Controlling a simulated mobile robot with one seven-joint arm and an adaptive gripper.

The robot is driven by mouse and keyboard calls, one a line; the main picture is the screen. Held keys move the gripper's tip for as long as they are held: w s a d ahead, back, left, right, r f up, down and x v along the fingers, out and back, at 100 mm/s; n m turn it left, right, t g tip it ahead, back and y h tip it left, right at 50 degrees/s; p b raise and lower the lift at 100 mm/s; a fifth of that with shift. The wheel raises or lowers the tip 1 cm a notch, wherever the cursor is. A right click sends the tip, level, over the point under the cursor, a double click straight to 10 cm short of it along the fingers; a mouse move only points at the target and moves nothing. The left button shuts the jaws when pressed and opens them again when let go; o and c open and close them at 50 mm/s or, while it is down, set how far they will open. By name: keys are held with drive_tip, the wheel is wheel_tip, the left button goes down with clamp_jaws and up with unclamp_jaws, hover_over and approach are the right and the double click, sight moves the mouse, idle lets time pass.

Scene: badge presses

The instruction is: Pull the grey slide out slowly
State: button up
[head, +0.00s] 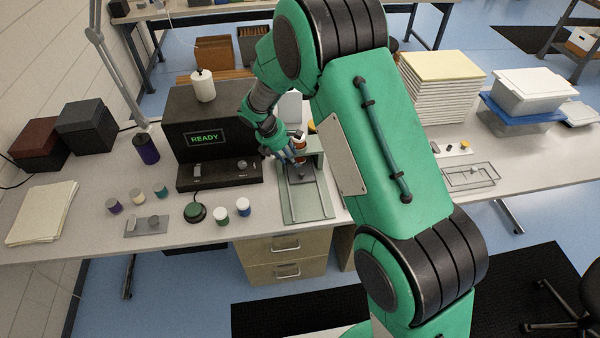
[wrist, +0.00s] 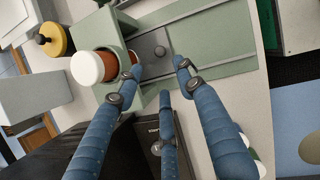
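The grey slide (wrist: 152,62) is a flat plate with a small round knob (wrist: 158,50) on top. It lies between the rails of a pale green press base (wrist: 215,45). In the head view the slide (head: 300,175) sits at the back of the base (head: 307,205), by the upright part of the press. My gripper (wrist: 162,74) has three blue fingers, spread apart with their tips around and near the knob. I cannot tell whether any tip touches it. In the head view my gripper (head: 288,156) hangs just above the slide, partly hiding it.
A red-brown cylinder with a white cap (wrist: 88,67) stands in the press, close to the fingers. A black machine reading READY (head: 205,138) is to the left. A green button (head: 195,212) and small white jars (head: 221,214) stand left of the base. The base's front is clear.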

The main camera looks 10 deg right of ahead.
sight(301, 173)
drive_tip(key=shift+b+x, duration=1.2)
drive_tip(key=shift+x, duration=4.95)
clamp_jaws()
